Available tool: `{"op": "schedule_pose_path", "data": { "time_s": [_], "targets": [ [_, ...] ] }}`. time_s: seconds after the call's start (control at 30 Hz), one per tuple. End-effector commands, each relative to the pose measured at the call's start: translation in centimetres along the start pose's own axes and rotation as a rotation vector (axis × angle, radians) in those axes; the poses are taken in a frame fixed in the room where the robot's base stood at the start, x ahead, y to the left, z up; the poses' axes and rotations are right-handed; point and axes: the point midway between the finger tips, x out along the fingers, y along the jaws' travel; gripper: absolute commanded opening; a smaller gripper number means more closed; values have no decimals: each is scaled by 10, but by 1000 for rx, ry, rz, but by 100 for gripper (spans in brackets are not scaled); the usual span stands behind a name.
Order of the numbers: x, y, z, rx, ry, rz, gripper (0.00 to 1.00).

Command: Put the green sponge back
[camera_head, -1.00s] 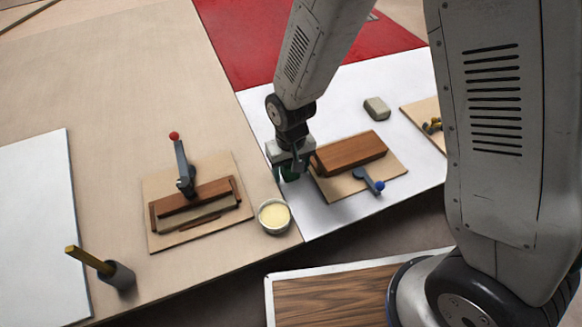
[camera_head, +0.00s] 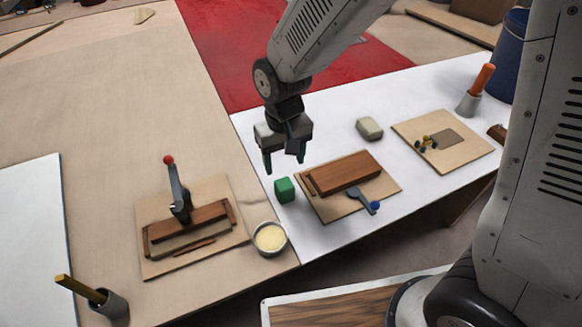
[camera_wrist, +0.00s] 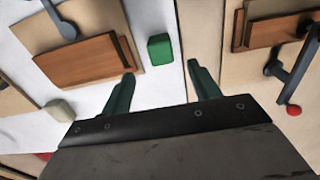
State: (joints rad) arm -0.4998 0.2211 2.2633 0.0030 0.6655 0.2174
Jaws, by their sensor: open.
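The green sponge (camera_head: 285,189) stands on the white sheet, just left of the board with the brown wooden block and close to the sheet's left edge. It also shows in the wrist view (camera_wrist: 160,48), ahead of the fingertips. My gripper (camera_head: 284,163) is open and empty, above and a little behind the sponge. Its two green fingers (camera_wrist: 160,75) are spread apart in the wrist view, with clear space between them and the sponge. Nothing hides the sponge in either view.
The brown block (camera_head: 344,174) sits on a board with a blue-knobbed lever (camera_head: 363,201). A beige block (camera_head: 369,128) lies behind it. A bowl of yellow stuff (camera_head: 270,238) stands in front of the sponge. A red-knobbed clamp (camera_head: 179,191) is at left.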

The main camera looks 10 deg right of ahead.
Motion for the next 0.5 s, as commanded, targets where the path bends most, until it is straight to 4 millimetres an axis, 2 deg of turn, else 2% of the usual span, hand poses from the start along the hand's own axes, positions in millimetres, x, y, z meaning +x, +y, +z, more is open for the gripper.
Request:
{"op": "schedule_pose_path", "data": {
  "time_s": [0.27, 0.37, 0.5],
  "targets": [
    [-8, 2, 1, 3, 2, 0, 61],
    [-24, 14, 7, 17, 11, -2, 61],
    [-68, 49, 31, 62, 35, -5, 61]
  ]
}}
